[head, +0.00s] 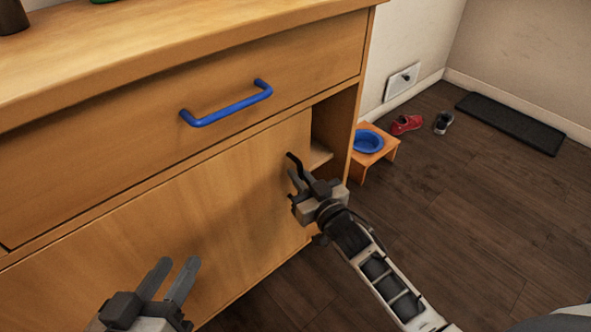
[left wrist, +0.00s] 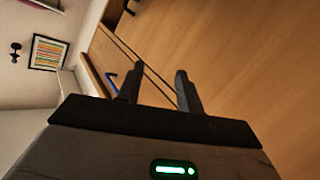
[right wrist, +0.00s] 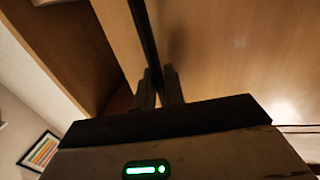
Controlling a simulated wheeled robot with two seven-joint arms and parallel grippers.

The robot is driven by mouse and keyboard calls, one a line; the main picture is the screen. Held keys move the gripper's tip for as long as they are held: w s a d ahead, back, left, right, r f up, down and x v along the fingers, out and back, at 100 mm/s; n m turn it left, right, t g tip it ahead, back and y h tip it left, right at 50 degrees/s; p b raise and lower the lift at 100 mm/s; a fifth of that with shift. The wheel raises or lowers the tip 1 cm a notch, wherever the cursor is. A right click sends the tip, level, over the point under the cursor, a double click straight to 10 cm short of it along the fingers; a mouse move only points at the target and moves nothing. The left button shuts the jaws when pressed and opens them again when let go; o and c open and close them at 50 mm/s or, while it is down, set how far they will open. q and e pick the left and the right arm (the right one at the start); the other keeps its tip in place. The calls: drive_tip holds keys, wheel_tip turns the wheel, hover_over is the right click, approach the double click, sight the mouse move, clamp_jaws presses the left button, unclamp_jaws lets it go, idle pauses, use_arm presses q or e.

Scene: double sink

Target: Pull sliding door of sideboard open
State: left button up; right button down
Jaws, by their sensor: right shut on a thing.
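The wooden sideboard's sliding door (head: 190,215) stands partly open. A gap at its right edge shows the inside and a shelf (head: 320,155). A dark vertical handle (head: 292,157) sits near the door's right edge; it also shows in the right wrist view (right wrist: 147,35). My right gripper (head: 294,181) is shut on this handle, its fingers close together around it. In the right wrist view the fingers (right wrist: 159,82) meet at the handle's lower part. My left gripper (head: 178,266) is open and empty in front of the door, with its fingers apart in the left wrist view (left wrist: 157,78).
A drawer with a blue handle (head: 228,106) is above the door. Right of the sideboard stand a small wooden stool (head: 377,153) with a blue bowl (head: 368,141), a red shoe (head: 406,124), a grey shoe (head: 443,122) and a dark mat (head: 510,122).

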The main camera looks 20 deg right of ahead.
drive_tip(key=c, duration=1.6)
unclamp_jaws()
drive_tip(key=shift+d, duration=0.1)
use_arm(q)
drive_tip(key=shift+r, duration=0.1)
